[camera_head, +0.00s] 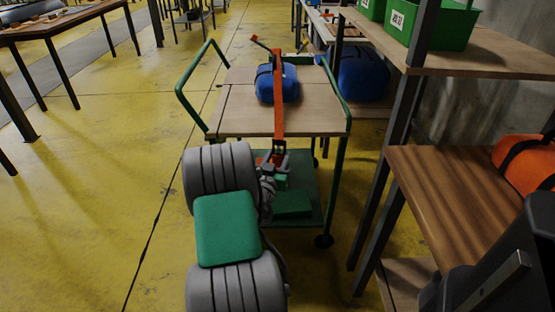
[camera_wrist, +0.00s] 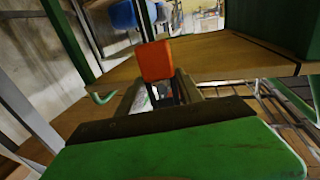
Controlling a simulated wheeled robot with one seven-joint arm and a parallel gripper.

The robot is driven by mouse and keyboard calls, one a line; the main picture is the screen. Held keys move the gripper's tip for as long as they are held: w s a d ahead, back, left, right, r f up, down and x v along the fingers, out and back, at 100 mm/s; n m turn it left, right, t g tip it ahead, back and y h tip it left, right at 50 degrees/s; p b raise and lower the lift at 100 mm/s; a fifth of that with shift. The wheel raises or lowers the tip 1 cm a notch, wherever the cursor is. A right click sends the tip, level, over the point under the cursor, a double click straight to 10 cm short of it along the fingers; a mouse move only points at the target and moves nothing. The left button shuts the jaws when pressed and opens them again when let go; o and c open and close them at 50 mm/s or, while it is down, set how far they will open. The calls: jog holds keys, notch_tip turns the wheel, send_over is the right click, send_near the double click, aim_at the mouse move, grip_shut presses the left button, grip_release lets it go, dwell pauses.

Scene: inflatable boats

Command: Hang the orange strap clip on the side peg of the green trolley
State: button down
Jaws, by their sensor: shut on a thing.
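The green trolley (camera_head: 233,122) stands ahead, with a wooden top and green tube handles. A blue bundle (camera_head: 288,84) lies on its top. My gripper (camera_head: 275,163) is at the trolley's near side, below the top, partly hidden by my arm. In the wrist view, my gripper (camera_wrist: 166,92) is shut on the orange strap clip (camera_wrist: 156,60), a block-like end at the fingertips. A small pale green hook (camera_wrist: 103,98), seemingly the side peg, shows left of the clip, apart from it.
A shelf rack (camera_head: 400,165) with green bins (camera_head: 440,25) stands close on the right. An orange bundle (camera_head: 525,163) lies on its lower board. Another blue bundle (camera_head: 362,75) is behind the trolley. The yellow floor (camera_head: 100,190) on the left is clear.

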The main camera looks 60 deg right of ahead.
jog(key=shift+w+d+r+p, duration=0.1)
jog(key=shift+w+d+p, duration=0.2)
jog(key=shift+d, duration=0.15)
jog(key=shift+w+d+p, duration=0.15)
jog(key=shift+d+p, duration=0.1)
jog(key=shift+d, duration=0.15)
jog(key=shift+w+d+f+b, duration=0.1)
jog(key=shift+d+f+b, duration=0.1)
jog(key=shift+f+b, duration=0.15)
jog(key=shift+w+d+f+b, duration=0.2)
jog(key=shift+d+b, duration=0.2)
jog(key=shift+b, duration=0.05)
jog(key=c, duration=0.7)
grip_release()
